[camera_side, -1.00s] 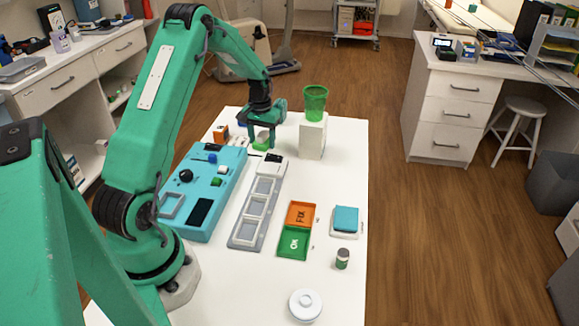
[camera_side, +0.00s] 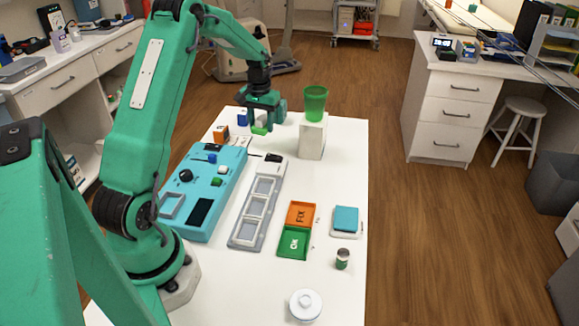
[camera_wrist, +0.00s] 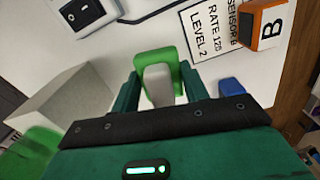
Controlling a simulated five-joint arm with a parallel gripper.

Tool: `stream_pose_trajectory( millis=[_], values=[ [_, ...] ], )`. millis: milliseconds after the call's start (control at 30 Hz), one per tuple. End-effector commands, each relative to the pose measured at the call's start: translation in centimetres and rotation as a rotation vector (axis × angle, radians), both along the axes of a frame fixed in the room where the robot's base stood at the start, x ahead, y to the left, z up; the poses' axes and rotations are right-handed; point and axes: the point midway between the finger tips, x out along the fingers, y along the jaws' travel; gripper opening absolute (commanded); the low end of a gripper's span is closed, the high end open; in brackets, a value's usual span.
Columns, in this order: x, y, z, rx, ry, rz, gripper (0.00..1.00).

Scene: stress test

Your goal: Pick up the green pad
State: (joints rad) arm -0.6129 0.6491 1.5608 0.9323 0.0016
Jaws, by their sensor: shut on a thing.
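The green pad (camera_side: 260,130) is held in my gripper (camera_side: 263,110), above the far end of the white table. In the wrist view the green pad (camera_wrist: 156,62) sits between the two dark green fingers of my gripper (camera_wrist: 160,88), with a grey-white part on its near side. My gripper is shut on it. The fingers hide part of the pad's sides.
A white block (camera_side: 312,137) bearing a green cup (camera_side: 314,102) stands just right of my gripper. A blue device (camera_side: 207,190), a grey tray (camera_side: 258,205), an orange item (camera_side: 221,134) and a blue block (camera_side: 242,119) are nearby. The table's right side has free room.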

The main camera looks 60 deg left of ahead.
Motion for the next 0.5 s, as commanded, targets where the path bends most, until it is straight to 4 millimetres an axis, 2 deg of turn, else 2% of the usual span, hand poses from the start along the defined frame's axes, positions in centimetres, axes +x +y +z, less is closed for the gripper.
stream_pose_trajectory(
  millis=[33,200,500],
  values=[
    [0.1,0.1,1.0,0.003,-0.004,0.0,0.22],
    [0.1,0.1,3.1,0.002,-0.003,0.0,0.22],
    [0.0,0.0,4.2,0.001,-0.001,0.0,0.22]
  ],
)
